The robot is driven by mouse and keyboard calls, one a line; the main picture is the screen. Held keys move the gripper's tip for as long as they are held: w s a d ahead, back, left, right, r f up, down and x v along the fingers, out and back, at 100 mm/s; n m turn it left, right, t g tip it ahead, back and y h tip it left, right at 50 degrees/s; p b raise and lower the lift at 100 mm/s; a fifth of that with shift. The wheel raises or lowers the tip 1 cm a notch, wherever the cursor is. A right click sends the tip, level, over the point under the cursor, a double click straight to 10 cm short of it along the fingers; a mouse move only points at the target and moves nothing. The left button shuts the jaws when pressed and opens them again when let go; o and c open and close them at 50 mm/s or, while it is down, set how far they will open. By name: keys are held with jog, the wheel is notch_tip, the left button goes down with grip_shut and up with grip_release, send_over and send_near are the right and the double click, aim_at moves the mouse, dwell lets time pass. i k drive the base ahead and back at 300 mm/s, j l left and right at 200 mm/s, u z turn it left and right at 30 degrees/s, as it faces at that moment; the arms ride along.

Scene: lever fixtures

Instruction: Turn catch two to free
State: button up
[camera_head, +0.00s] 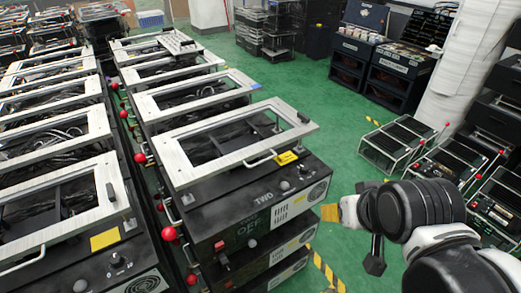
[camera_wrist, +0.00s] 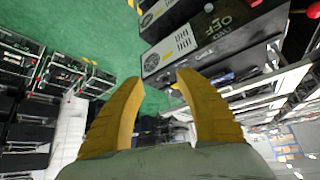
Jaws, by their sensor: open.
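The black unit marked TWO (camera_head: 262,212) stands at the centre of the head view, with large faint lettering that seems to read OFF and a small round grey knob (camera_head: 285,185) on its front. A red ball handle (camera_head: 168,233) sticks out at its left front corner; which part is the catch, and its exact position, I cannot tell. In the wrist view the lettered front (camera_wrist: 215,30) shows turned over at the top right. My gripper (camera_head: 330,213) is right of the unit, apart from it. Its yellow fingers (camera_wrist: 158,90) are open and empty.
Metal-framed units (camera_head: 60,200) stand close on the left, with more red balls (camera_head: 141,157) in the gap. Low racks with red-tipped levers (camera_head: 400,140) stand at the right, near a white column (camera_head: 468,60). Green floor (camera_head: 330,130) is clear between.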

aim_at(301, 115)
jog(key=i+u, duration=0.25)
jog(key=i, duration=0.8)
